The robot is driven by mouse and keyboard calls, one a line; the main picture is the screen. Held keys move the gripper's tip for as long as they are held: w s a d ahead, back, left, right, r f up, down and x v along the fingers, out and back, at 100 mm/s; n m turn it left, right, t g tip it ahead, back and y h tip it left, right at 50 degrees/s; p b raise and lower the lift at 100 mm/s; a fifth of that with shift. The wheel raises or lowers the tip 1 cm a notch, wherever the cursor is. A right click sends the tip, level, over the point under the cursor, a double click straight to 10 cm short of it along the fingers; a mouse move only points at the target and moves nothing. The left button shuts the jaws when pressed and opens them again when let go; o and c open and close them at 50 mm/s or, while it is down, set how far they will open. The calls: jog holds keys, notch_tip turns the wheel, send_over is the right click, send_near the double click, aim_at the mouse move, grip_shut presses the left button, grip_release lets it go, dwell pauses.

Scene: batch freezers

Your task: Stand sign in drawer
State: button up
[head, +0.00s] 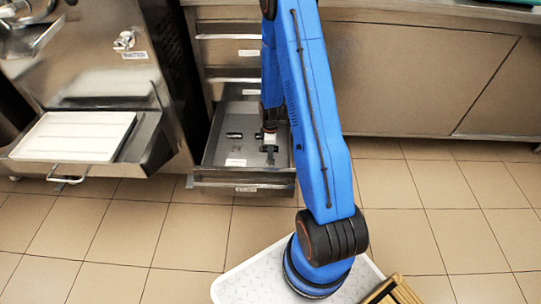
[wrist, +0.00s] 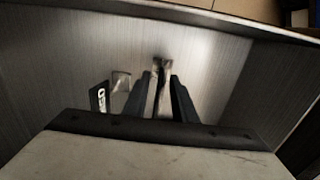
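The open drawer (head: 214,160) is below the counter, left of my arm, and its metal walls fill the wrist view. My gripper (head: 269,136) reaches down into it. In the wrist view my gripper's two dark fingers (wrist: 162,92) stand a little apart, with a narrow pale upright piece (wrist: 162,66) between and beyond the tips. I cannot tell whether they grip it. A small black sign with white lettering (wrist: 100,98) is left of the fingers, tilted, beside a small grey square (wrist: 121,82). In the head view small dark pieces (head: 234,135) lie in the drawer.
A machine with a pulled-out tray and white lid-like panel (head: 75,136) stands left of the drawer. Shut drawers (head: 232,50) are above it, and closed cabinet fronts (head: 420,80) extend right. A wooden slatted thing (head: 395,291) is at bottom right. Tiled floor is clear at right.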

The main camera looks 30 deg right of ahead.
notch_tip(320, 180, up, 9)
jog(key=shift+r, duration=0.15)
jog(key=s+a+r+m+t, duration=0.1)
jog(key=s+a+r+m, duration=0.15)
jog(key=r, duration=0.55)
jog(key=s+a+r+m, duration=0.1)
jog(key=s+a+r, duration=0.2)
jog(key=r, duration=0.5)
jog(key=s+a+r+m+t, duration=0.1)
jog(key=s+a+r, duration=0.15)
jog(key=r, duration=0.65)
jog(key=s+a+r+m+t, duration=0.1)
jog(key=s+a+r+m, duration=0.1)
jog(key=s+r, duration=0.2)
jog(key=s+a+r+m+t, duration=0.1)
jog(key=s+a+r+m, duration=0.1)
jog(key=s, duration=0.9)
jog(key=s+a+r+m, duration=0.2)
jog(key=s+a+r, duration=0.2)
jog(key=s+r, duration=0.3)
jog(key=shift+s+m+t, duration=0.35)
jog(key=shift+t, duration=0.05)
